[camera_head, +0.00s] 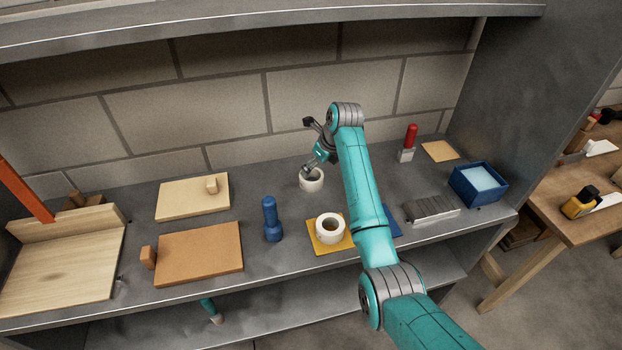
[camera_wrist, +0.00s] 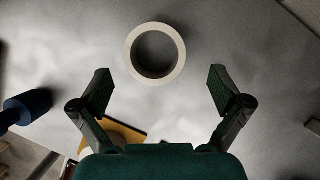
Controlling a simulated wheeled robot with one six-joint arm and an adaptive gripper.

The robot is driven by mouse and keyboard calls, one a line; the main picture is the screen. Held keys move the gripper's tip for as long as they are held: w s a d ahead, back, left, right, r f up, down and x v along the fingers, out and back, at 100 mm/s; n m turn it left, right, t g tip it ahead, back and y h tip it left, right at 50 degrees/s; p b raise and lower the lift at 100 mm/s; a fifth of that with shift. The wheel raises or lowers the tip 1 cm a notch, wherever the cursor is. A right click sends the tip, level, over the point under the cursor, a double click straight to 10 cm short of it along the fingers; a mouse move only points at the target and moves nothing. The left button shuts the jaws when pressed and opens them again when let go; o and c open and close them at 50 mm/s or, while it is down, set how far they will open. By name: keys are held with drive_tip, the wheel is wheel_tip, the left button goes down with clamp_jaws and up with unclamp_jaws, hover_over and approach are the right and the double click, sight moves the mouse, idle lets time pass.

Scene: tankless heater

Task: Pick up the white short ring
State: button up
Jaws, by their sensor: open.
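A white short ring (camera_head: 312,185) lies flat on the grey shelf near the back wall, and it also shows in the wrist view (camera_wrist: 181,55), top centre. My gripper (camera_wrist: 159,78) is open and empty above the shelf. The ring lies just beyond the fingertips in the wrist view, between their lines, with no visible contact. In the head view my gripper (camera_head: 309,168) is over the ring's left side and hides part of it. A second white ring (camera_head: 330,238), thicker-looking, sits on a yellow mat (camera_head: 317,247) nearer the shelf's front.
A blue flashlight-like object (camera_head: 271,220) stands left of the yellow mat. Wooden boards (camera_head: 200,255) lie farther left. A ridged grey block (camera_head: 432,209), a blue box (camera_head: 478,196) and a red-handled tool (camera_head: 408,142) are on the right. The upper shelf (camera_head: 270,20) overhangs.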

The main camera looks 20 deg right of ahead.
sight(311, 176)
drive_tip(key=shift+a+x, duration=0.15)
drive_tip(key=shift+x, duration=1.4)
drive_tip(key=shift+a+x, duration=0.15)
drive_tip(key=shift+x, duration=1.35)
drive_tip(key=shift+s, duration=0.25)
drive_tip(key=c, duration=1.2)
